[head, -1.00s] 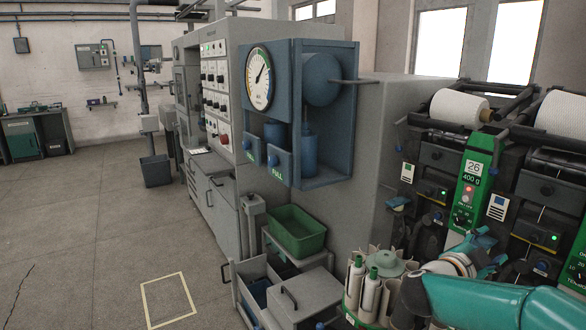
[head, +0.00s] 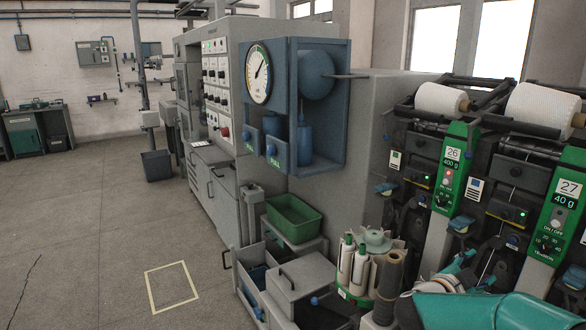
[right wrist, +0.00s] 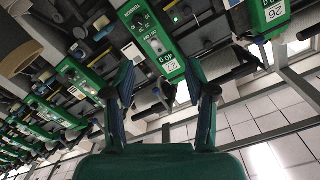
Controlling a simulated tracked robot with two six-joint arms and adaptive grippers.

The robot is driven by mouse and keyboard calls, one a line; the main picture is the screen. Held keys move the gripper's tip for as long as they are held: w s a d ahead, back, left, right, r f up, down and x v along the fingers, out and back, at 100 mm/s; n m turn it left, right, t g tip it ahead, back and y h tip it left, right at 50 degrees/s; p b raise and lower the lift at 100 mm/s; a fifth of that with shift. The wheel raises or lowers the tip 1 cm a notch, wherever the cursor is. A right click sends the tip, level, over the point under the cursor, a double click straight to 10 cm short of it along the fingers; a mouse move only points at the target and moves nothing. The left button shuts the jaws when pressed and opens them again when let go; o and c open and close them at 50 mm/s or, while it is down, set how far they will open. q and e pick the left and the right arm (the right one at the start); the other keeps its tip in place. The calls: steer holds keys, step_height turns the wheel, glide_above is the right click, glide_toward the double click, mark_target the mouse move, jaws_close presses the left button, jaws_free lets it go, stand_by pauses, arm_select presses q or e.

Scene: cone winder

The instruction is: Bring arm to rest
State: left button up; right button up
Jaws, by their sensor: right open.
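My right gripper shows best in the right wrist view (right wrist: 160,78), where its two fingers stand wide apart with nothing between them. Behind the fingers is the winder's row of green unit panels. In the head view my teal right arm comes in at the bottom right corner, in front of the winding units, and its gripper (head: 468,272) is partly cut off or hidden by the arm. Panel 26 (head: 446,170) and panel 27 (head: 562,215) stand beyond it. My left gripper is in neither view.
A round holder (head: 347,294) with white and brown tubes stands just left of my right arm. A green bin (head: 293,222) and grey drawer box (head: 297,284) are farther left. White yarn cones (head: 440,99) sit above the panels. The floor at left is clear around a yellow outline (head: 171,286).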

steer(key=s+a+f+n+t+y, duration=0.15)
steer(key=a+f+n+y, duration=0.3)
steer(key=f, duration=0.55)
steer(key=s+a+f+n+y, duration=0.25)
steer(key=a+f, duration=0.25)
steer(key=f, duration=0.6)
steer(key=s+a+f+n+y, duration=0.1)
steer(key=a+f+n+y, duration=0.35)
steer(key=f, duration=0.55)
steer(key=s+a+f+n+g+y, duration=0.3)
steer(key=s+a+f+g+y, duration=0.15)
steer(key=s+a+f, duration=0.55)
steer(key=s+a+n+g+y, duration=0.1)
steer(key=s+a+g, duration=0.1)
steer(key=s+a, duration=0.2)
steer(key=s+a+n+g+y, duration=0.1)
steer(key=s+a, duration=0.3)
steer(key=s, duration=0.6)
steer(key=shift+s+f+g+y, duration=0.2)
steer(key=shift+g+y, duration=0.4)
steer(key=shift+y, duration=0.2)
steer(key=shift+w+d, duration=0.1)
